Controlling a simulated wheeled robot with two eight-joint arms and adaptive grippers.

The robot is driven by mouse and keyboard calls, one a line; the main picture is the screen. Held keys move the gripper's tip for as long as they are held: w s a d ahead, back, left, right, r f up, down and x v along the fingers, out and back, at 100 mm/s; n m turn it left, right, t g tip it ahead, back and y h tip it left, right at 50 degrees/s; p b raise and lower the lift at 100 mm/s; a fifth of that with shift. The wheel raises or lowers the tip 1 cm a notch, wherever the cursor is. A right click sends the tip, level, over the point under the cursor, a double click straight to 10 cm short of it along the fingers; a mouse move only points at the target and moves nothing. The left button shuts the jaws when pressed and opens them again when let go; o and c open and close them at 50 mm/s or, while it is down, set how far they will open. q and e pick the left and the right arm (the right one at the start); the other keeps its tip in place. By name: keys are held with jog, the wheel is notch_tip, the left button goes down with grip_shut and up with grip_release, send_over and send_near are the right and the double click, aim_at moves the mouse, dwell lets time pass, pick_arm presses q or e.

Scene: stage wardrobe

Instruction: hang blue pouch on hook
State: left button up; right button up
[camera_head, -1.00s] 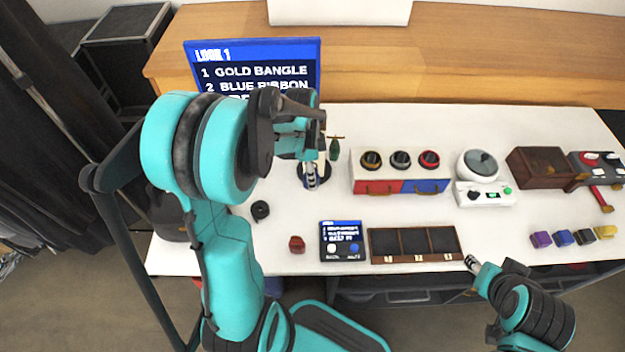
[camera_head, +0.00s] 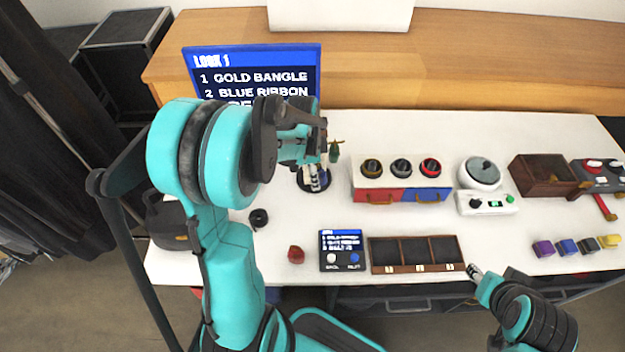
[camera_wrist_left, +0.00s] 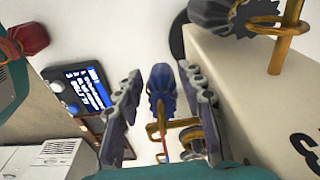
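The blue pouch (camera_wrist_left: 161,82) lies between the two fingers of my left gripper (camera_wrist_left: 160,100) in the left wrist view, with gaps showing on both sides. A brass hook (camera_wrist_left: 183,124) is just below the pouch's gathered neck in that view; I cannot tell whether the pouch touches it. In the head view my left gripper (camera_head: 316,150) is over the small stand with a black base (camera_head: 313,186), and largely hides it. My right gripper (camera_head: 473,270) is low at the table's front edge; its fingers are too small to read.
Another dark pouch (camera_wrist_left: 212,16) is by a brass hook at the wrist view's upper right. A red pouch (camera_head: 296,254) lies on the table (camera_head: 220,262). A display box (camera_head: 342,250), compartment tray (camera_head: 416,270), drawer unit (camera_head: 402,196) and scale (camera_head: 487,203) stand to the right.

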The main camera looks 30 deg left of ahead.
pick_arm(q)
jog(key=shift+w+a+r, duration=0.2)
jog(key=shift+w, duration=0.4)
jog(key=shift+a+r, duration=0.15)
jog(key=shift+r, duration=0.25)
jog(key=r, duration=0.2)
jog(key=s+r, duration=0.1)
jog(key=r, duration=0.4)
jog(key=shift+s+a, duration=0.15)
jog(key=shift+s, duration=0.2)
pick_arm(e)
jog(key=shift+w+a, duration=0.3)
jog(key=shift+a, duration=0.05)
jog(key=shift+s, duration=0.1)
